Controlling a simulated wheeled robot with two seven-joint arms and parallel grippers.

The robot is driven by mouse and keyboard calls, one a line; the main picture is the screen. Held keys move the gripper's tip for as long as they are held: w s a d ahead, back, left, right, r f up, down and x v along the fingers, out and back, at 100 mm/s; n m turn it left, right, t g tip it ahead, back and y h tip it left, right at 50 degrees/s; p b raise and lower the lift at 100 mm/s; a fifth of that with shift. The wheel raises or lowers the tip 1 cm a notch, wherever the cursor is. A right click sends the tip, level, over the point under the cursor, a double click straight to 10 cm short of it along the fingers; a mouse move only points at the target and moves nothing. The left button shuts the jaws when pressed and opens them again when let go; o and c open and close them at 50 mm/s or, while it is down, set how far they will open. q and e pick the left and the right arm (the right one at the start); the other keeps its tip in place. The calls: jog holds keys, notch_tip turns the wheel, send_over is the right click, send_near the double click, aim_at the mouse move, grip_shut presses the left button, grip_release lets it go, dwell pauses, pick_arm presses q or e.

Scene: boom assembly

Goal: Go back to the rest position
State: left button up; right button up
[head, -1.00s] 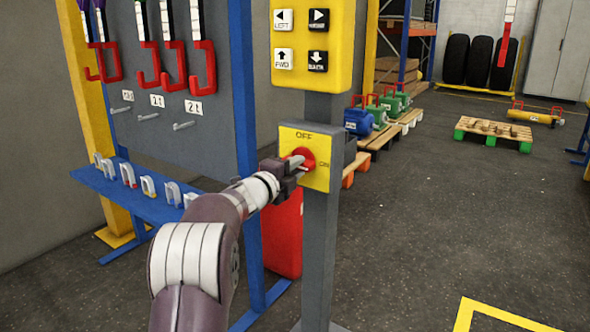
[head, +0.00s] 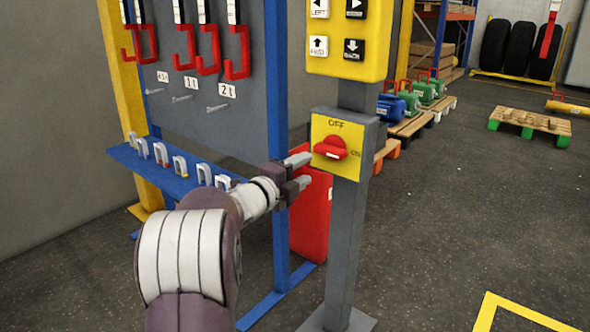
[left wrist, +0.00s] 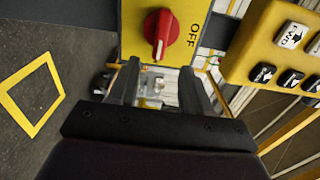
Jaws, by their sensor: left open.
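My left gripper (head: 303,171) is open and empty in the head view, just left of the yellow switch box on the grey post. Its two fingers also show in the left wrist view (left wrist: 158,85), with the red knob above and beyond them. The red rotary knob (head: 331,148) sits on the yellow switch plate (head: 354,168), which is marked OFF and ON. The gripper is apart from the knob. The knob also shows in the left wrist view (left wrist: 161,28). My right gripper is not in view.
The yellow button panel (head: 348,66) is above the switch on the grey post (head: 345,240). A blue shelf (head: 165,170) with shackles and a grey board with red hooks (head: 237,52) stand at left. A red box (head: 312,215) is behind the gripper. Open floor lies right.

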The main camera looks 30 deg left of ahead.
pick_arm(q)
jog(key=s, duration=0.2)
jog(key=shift+s+a, duration=0.1)
jog(key=shift+s, duration=0.3)
